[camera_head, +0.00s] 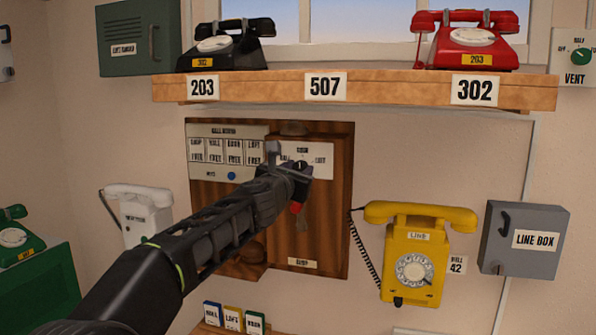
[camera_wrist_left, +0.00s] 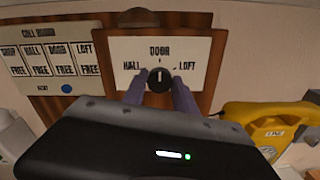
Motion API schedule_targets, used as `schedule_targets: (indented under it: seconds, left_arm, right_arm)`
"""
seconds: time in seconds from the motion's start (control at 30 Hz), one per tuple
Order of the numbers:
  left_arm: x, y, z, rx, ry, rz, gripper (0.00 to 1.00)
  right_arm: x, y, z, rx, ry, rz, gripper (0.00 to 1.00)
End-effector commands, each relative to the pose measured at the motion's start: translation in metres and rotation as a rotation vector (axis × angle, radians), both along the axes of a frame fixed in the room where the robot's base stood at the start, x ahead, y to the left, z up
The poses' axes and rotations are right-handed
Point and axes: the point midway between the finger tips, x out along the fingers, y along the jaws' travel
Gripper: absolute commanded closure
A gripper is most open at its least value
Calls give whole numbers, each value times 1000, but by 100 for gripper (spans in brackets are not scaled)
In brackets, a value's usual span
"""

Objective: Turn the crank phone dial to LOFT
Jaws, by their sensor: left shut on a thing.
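The crank phone (camera_head: 335,215) is a brown wooden panel on the wall, with a white dial plate (camera_wrist_left: 185,50) reading HALL at left, DOOR at top and LOFT at right. The small black dial knob (camera_wrist_left: 159,80) has a white mark pointing up to DOOR. My left gripper (camera_head: 300,168) is shut on the knob, and its two fingers (camera_wrist_left: 160,92) lie along the knob's left and right sides in the wrist view. In the head view my left arm hides the plate's lower left and part of the panel. My right gripper is not in view.
A call board (camera_head: 228,150) adjoins the plate on the left. A yellow phone (camera_head: 415,262) with a coiled cord hangs at right, beside a grey line box (camera_head: 523,240). A wooden shelf (camera_head: 380,92) with black (camera_head: 228,48) and red (camera_head: 468,42) phones runs above.

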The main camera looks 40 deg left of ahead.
Motion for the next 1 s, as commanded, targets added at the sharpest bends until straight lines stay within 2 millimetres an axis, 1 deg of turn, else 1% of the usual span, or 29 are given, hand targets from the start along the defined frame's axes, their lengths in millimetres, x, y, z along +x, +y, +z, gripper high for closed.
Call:
schedule_targets:
  seconds: [0.27,0.47,0.67,1.0]
  left_arm:
    - [0,0,0,12,4,-1,100]
    - [0,-1,0,65,23,-1,100]
    - [0,-1,0,172,60,-2,100]
    - [1,-2,0,452,158,-2,100]
  right_arm:
    - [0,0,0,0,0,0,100]
    - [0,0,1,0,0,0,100]
    - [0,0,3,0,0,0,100]
    - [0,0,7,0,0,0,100]
